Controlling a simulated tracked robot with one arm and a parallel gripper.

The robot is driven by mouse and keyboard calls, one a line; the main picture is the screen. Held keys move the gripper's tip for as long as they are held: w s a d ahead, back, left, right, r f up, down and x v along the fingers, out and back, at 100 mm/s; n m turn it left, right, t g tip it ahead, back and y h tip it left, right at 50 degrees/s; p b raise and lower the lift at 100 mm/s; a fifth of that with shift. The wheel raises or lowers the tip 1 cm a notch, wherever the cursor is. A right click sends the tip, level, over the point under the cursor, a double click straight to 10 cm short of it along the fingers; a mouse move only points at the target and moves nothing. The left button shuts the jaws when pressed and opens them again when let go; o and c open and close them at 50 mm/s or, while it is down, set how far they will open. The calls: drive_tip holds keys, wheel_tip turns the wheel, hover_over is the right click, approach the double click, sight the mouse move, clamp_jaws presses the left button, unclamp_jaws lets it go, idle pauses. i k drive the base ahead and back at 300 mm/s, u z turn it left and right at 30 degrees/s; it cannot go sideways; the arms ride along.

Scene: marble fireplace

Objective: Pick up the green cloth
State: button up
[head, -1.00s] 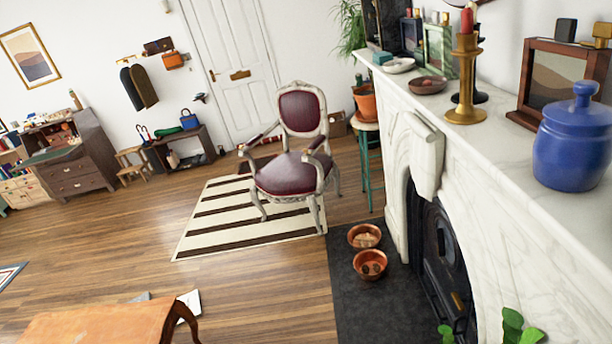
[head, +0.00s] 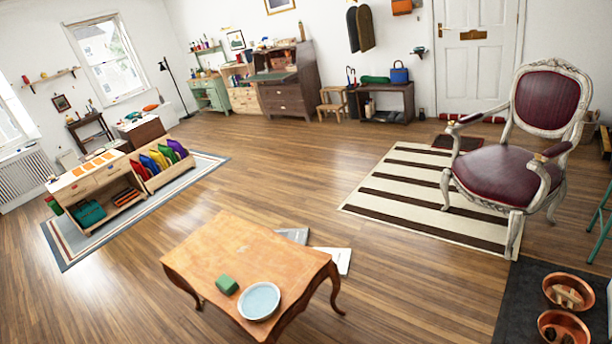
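A small green folded item (head: 227,285), which looks like the green cloth, lies on top of a low wooden table (head: 228,249) at the bottom middle of the head view. It sits near the table's front, just left of a pale blue round dish (head: 259,301), with a small gap between them. My gripper is not in view.
A red and white armchair (head: 530,140) stands on a striped rug (head: 415,190) at right. Copper bowls (head: 567,291) sit on the dark hearth at lower right. Papers (head: 335,259) lie on the floor behind the table. A low shelf unit (head: 110,186) stands at left. Wooden floor between is clear.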

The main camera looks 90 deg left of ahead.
sight(224, 283)
drive_tip(key=u, duration=1.05)
drive_tip(key=i, duration=0.1)
drive_tip(key=u, duration=1.95)
drive_tip(key=k, duration=0.55)
drive_tip(key=u, duration=0.3)
drive_tip(key=i, duration=0.55)
drive_tip(key=z, duration=0.5)
